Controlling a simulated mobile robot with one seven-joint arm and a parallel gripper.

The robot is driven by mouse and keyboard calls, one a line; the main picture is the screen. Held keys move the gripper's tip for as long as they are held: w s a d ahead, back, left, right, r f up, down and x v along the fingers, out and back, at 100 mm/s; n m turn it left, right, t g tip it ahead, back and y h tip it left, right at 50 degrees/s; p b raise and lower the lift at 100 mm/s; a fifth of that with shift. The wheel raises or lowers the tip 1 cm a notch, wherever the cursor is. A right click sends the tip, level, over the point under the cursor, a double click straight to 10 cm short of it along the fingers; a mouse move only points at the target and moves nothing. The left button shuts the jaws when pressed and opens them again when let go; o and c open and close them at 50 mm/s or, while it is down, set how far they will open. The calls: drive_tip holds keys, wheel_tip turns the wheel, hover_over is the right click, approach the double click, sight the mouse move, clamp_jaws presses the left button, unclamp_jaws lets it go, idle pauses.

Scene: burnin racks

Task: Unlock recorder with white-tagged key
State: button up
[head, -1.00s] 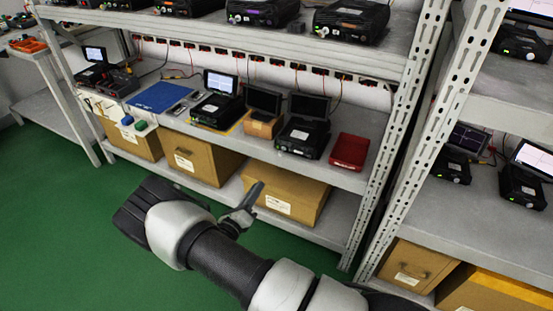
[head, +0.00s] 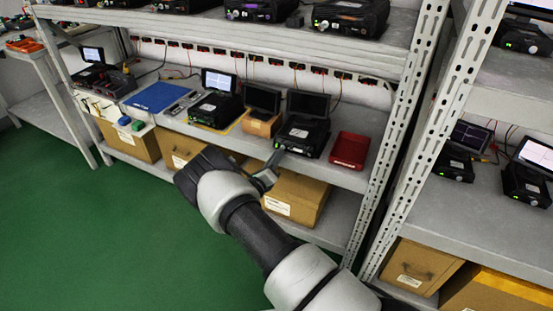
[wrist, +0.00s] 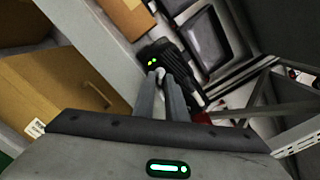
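My gripper (head: 271,168) is at the front edge of the middle shelf, pointing at the front of a black recorder (head: 303,136) with a dark raised screen. In the wrist view its two fingers (wrist: 157,76) are nearly together, with a small pale bit at the tips that looks like the white-tagged key; its shape is mostly hidden. The recorder's front with two green lights (wrist: 151,63) is just beyond the fingertips. I cannot tell whether they touch.
A red box (head: 349,150) sits right of the recorder; a small screen on a cardboard block (head: 261,125) sits left. Another recorder with a lit screen (head: 215,107) is further left. Cardboard boxes (head: 297,197) fill the lower shelf. A perforated rack post (head: 397,140) stands right.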

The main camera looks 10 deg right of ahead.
drive_tip(key=shift+w+d, duration=0.1)
drive_tip(key=shift+w, duration=0.1)
drive_tip(key=shift+c, duration=0.2)
clamp_jaws()
drive_tip(key=shift+m, duration=0.5)
drive_tip(key=m, duration=1.6)
drive_tip(key=shift+m, duration=0.4)
